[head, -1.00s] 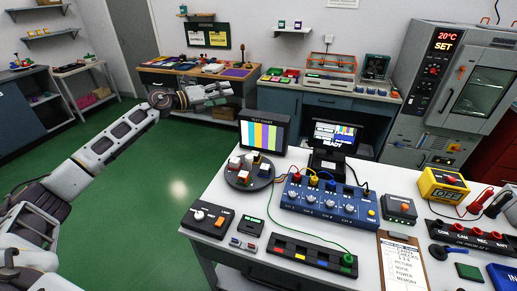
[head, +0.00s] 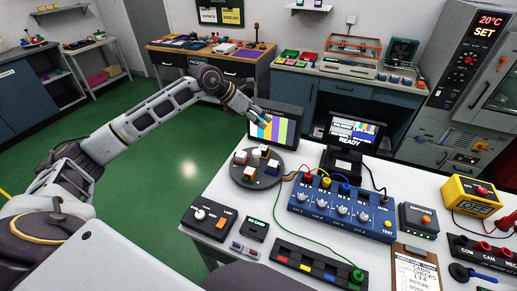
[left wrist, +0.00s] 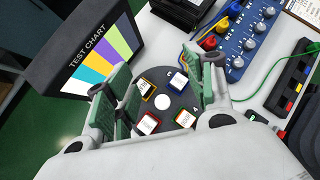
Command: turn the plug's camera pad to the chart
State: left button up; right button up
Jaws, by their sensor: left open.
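The test chart (head: 283,130) is a dark panel with coloured stripes at the table's back left; it also shows in the left wrist view (left wrist: 92,62). In front of it is a round dark turntable (head: 240,180) bearing several white-topped blocks. From above, these show as pads edged in yellow (left wrist: 148,91), blue (left wrist: 178,81), red (left wrist: 148,123) and green (left wrist: 185,118) around a white centre knob (left wrist: 162,102). Their labels are too small to read. My left gripper (left wrist: 163,80) is open and empty above the turntable; in the head view it (head: 260,115) overlaps the chart's left part. My right gripper is out of view.
A blue box with knobs and cables (head: 342,203) stands right of the turntable. A screen (head: 354,131) behind it reads READY. A small switch box (head: 209,218) and a black strip with coloured keys (head: 315,264) lie nearer the front.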

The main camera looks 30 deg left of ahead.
aim_at(256, 151)
pick_arm(q)
jog(key=s+a+f+m+g+y, duration=0.1)
jog(key=s+a+f+g+y, duration=0.1)
jog(key=s+a+f+y, duration=0.1)
jog(key=shift+s+a+f+g, duration=0.4)
jog(key=shift+s+a+f, duration=0.15)
jog(key=shift+a, duration=0.35)
jog(key=p+x, duration=0.2)
jog(key=x, duration=1.1)
jog(key=shift+w+f, duration=0.2)
jog(key=shift+f, duration=0.15)
grip_shut()
